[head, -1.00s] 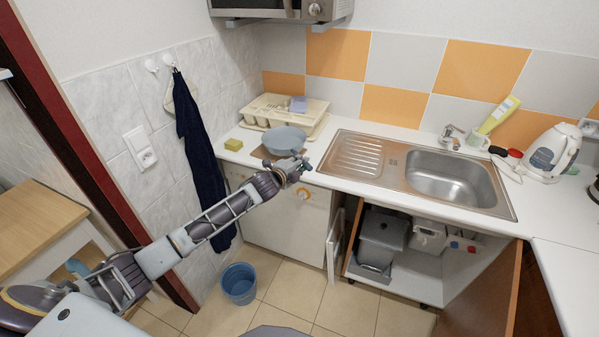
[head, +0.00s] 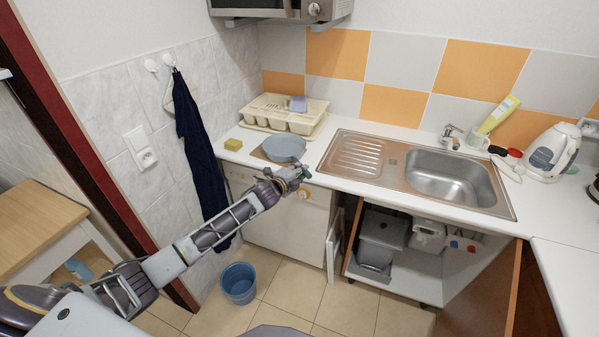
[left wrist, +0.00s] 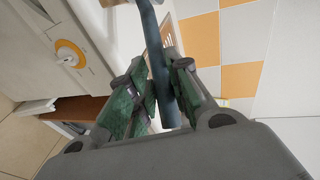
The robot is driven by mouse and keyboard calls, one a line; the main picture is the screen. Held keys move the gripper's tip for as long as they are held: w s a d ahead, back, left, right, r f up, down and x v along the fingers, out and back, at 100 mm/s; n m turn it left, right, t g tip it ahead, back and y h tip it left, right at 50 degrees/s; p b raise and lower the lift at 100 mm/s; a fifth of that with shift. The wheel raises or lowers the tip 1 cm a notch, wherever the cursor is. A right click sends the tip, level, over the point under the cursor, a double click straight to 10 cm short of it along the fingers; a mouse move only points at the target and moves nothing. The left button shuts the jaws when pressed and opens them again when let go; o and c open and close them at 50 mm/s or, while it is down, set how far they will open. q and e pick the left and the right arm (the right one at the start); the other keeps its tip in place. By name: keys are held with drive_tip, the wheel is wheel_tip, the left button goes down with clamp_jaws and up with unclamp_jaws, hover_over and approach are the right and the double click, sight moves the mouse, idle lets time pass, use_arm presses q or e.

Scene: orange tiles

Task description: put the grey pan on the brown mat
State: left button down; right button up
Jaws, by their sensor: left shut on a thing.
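The grey pan (head: 284,149) is at the left end of the counter, over the brown mat (head: 259,153). It hides most of the mat; a strip shows at the pan's left. I cannot tell whether the pan touches the mat. My left gripper (head: 299,173) is at the counter's front edge, shut on the pan's handle. In the left wrist view, the blue-grey handle (left wrist: 155,55) runs between the green-padded fingers of my left gripper (left wrist: 157,90). My right gripper is not in view.
A cream dish rack (head: 285,114) stands behind the pan. A yellow-green sponge (head: 233,144) lies left of the mat. The steel sink (head: 365,158) is to the right. A cabinet door (head: 485,290) hangs open below, and a blue bucket (head: 239,283) stands on the floor.

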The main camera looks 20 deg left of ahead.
use_arm(q)
drive_tip(key=c, duration=1.3)
unclamp_jaws()
drive_tip(key=shift+b+v, duration=0.45)
drive_tip(key=shift+v, duration=5.55)
